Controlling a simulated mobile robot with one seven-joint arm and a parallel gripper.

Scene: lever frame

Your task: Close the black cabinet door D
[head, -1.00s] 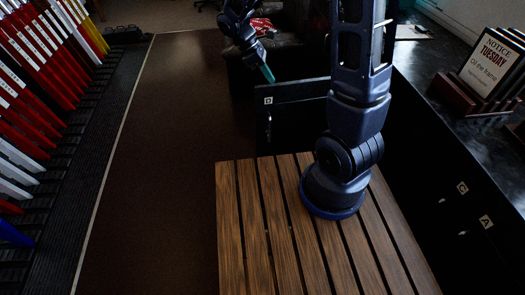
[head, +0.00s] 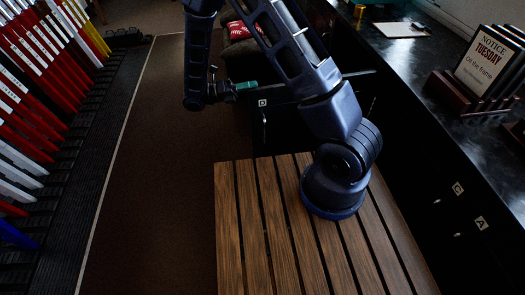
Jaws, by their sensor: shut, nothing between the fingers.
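The black cabinet door D (head: 280,128) stands open, swung out from the cabinet row into the aisle. Its white D label (head: 262,103) and a small handle (head: 264,119) face me near its free left edge. My gripper (head: 248,86), with teal fingers, is shut and empty. It points right at the door's upper left corner, just above the label. I cannot tell whether it touches the door or is in front of or behind it. My arm hides part of the door's upper right and its hinge side.
The cabinet row with doors C (head: 458,188) and A (head: 481,223) runs along the right under a dark counter (head: 420,75) holding notice signs (head: 487,60). A red-and-white lever rack (head: 30,95) lines the left. The brown carpet aisle (head: 165,160) is clear.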

